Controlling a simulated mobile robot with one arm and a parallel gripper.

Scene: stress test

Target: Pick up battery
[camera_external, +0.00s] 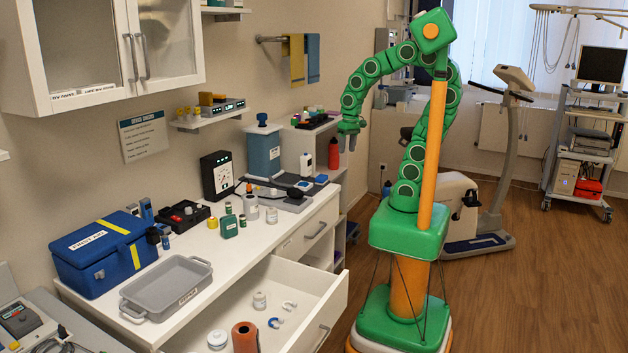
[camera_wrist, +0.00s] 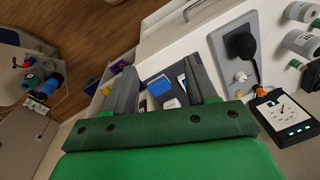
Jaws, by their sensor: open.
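My gripper (camera_external: 347,142) hangs from the green arm in the external view, open and empty, above the far right end of the white counter. In the wrist view its two grey fingers (camera_wrist: 162,80) are spread apart. Between them, farther off, a small blue block (camera_wrist: 160,87) shows in a dark tray; nothing touches the fingers. I cannot tell for sure which thing is the battery. Small green cylinders (camera_external: 242,220) on the counter and dark cylinders (camera_external: 165,242) beside the blue case are battery-shaped, but too small to identify.
The white counter (camera_external: 190,245) carries a blue case (camera_external: 103,254), a grey tray (camera_external: 168,292), a black meter (camera_external: 217,176) and several bottles. An open drawer (camera_external: 300,270) juts out in front, holding several small items. An exercise bike (camera_external: 480,215) stands behind me. The wooden floor is free at right.

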